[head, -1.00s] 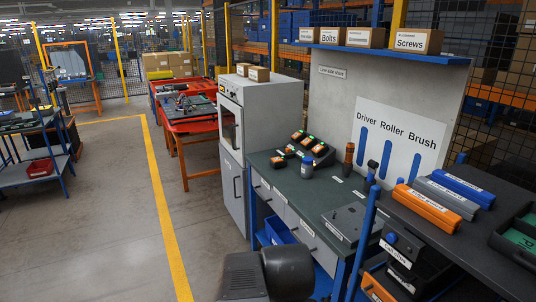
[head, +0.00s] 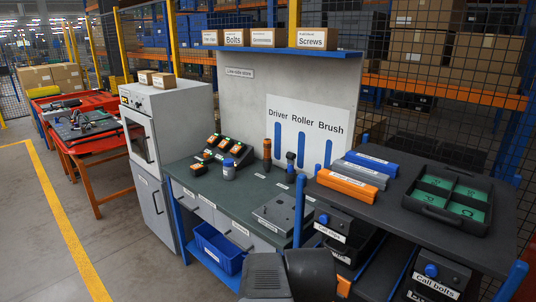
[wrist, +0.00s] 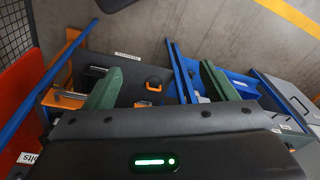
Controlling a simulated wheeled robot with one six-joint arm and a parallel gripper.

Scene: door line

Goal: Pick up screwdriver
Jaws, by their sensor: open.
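An upright tool with an orange and black handle (head: 267,153), which looks like the screwdriver, stands on the green-topped workbench (head: 245,190). It is in front of the grey back panel, left of the blue tool outlines. A shorter dark tool with a blue base (head: 291,167) stands to its right. My gripper (wrist: 160,82) shows in the wrist view with its two green fingers wide apart and nothing held between them. It is over dark surfaces and blue rails, and no screwdriver can be made out there. The head view does not show the fingers.
A grey case (head: 285,212) lies in front. A dark cart top (head: 400,215) at right holds coloured boxes and a green-lined tray (head: 450,198). Floor at left is clear.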

